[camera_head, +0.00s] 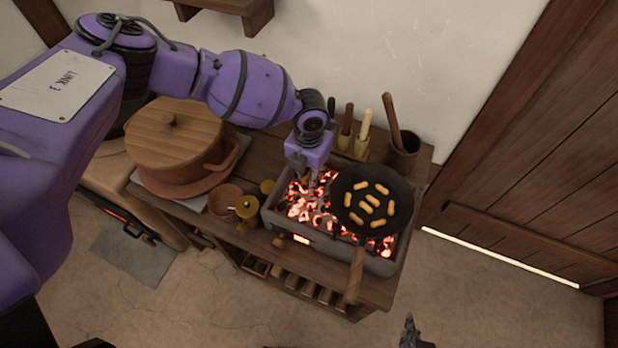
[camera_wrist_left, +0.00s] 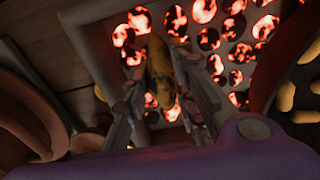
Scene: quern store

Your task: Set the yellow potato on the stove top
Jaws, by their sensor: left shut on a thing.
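The stove top is a grey box (camera_head: 335,252) of glowing coals on a wooden bench; the coals (camera_wrist_left: 205,12) fill the top of the left wrist view. My left gripper (camera_head: 313,181) points down over the left part of the coals. In the left wrist view its two fingers (camera_wrist_left: 160,78) are shut on the yellow potato (camera_wrist_left: 158,66), which looks dim and brownish yellow there. I cannot tell whether the potato touches the coals. In the head view the potato is mostly hidden by the gripper. My right gripper (camera_head: 411,334) shows only partly at the bottom edge, away from the bench.
A black pan (camera_head: 350,208) with several yellow pieces covers the right part of the coals, its handle toward the front. A lidded pot (camera_head: 175,132), a small bowl (camera_head: 224,198) and brass-coloured pots (camera_head: 246,208) stand left. A utensil cup (camera_head: 402,155) stands behind.

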